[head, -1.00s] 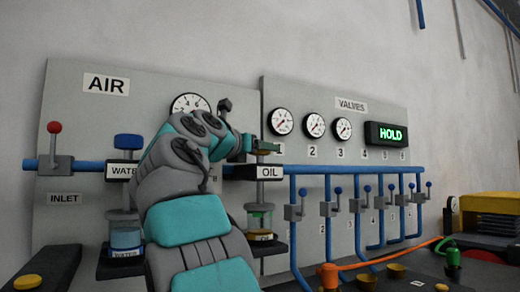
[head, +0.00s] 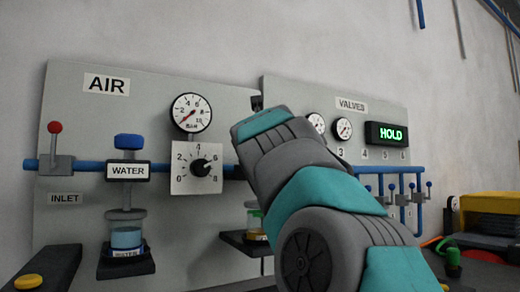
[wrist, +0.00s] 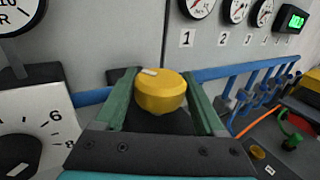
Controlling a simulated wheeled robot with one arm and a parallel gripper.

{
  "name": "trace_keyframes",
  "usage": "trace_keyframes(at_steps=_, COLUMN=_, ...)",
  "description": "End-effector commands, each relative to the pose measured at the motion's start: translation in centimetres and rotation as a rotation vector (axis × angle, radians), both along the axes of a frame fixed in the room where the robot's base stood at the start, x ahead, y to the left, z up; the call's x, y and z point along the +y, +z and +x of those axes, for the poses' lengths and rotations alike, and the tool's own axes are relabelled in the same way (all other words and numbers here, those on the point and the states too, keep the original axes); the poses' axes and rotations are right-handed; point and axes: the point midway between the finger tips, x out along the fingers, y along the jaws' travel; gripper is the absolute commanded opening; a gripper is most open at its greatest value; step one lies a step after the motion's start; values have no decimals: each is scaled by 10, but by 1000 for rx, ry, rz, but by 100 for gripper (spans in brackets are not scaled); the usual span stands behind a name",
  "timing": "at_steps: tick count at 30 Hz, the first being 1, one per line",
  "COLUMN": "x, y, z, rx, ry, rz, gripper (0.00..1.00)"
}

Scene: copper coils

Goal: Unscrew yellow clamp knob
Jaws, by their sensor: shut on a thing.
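The yellow clamp knob (wrist: 161,92) is in the middle of the wrist view. It is round, with a small pale mark on its top. My gripper (wrist: 162,98) has its two green fingers on either side of the knob and is shut on it. What lies under the knob is hidden by the gripper. In the head view my own arm covers the knob and the fingers.
Left of the gripper is the regulator dial (head: 197,168), below the AIR gauge (head: 192,113). The oil cup (head: 255,222) stands below, partly behind my arm. Blue pipes and valves (head: 403,190) run along the right. The HOLD display (head: 386,135) is lit green.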

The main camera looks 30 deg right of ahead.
Motion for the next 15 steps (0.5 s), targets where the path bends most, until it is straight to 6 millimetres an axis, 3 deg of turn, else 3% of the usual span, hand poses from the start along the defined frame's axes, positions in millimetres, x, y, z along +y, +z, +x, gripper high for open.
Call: trace_keyframes(at_steps=15, x=2, y=1, z=0, rx=-3, ry=208, rz=-1, gripper=16)
